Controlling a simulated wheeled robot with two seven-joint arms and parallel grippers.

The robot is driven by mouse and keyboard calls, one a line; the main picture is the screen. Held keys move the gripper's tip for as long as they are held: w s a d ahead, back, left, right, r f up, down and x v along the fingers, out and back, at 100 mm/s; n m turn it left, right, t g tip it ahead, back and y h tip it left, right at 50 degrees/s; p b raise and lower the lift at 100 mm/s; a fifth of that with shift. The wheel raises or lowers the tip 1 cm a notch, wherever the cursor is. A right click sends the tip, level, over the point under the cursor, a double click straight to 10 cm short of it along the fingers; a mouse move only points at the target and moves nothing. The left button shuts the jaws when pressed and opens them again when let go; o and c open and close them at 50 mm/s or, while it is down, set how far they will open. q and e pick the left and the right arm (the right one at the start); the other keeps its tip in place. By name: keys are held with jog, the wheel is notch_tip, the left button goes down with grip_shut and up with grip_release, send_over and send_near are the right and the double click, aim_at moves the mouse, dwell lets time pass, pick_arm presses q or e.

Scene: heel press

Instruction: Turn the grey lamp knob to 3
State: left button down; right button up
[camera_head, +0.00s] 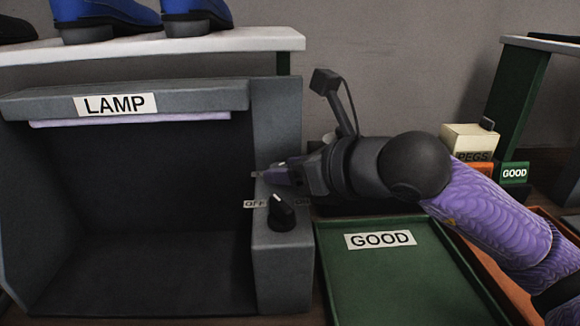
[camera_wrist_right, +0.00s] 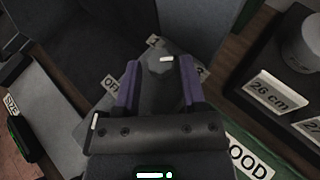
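The lamp knob (camera_head: 281,213) is dark grey with a white pointer mark and stands on the top of the lamp box's right side panel (camera_head: 282,262). An OFF label (camera_head: 255,203) lies at its left. In the head view my right gripper (camera_head: 274,176) is just behind the knob, with purple fingers. In the right wrist view the knob (camera_wrist_right: 159,66) shows between the two open fingertips, apart from both. My left gripper is not in view.
The grey lamp box (camera_head: 125,195) opens to the left of the panel. A green GOOD tray (camera_head: 400,285) lies to the right. A pegs box (camera_head: 470,142) is behind my right arm. A white shelf with blue shoes (camera_head: 196,18) runs above the lamp.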

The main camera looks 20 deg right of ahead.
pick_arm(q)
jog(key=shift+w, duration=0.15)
pick_arm(e)
jog(key=shift+r, duration=0.1)
pick_arm(q)
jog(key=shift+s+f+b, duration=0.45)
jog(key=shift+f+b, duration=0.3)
jog(key=shift+b, duration=0.05)
pick_arm(e)
jog(key=v, duration=0.9)
jog(key=shift+s+d, duration=0.25)
jog(key=shift+s, duration=0.1)
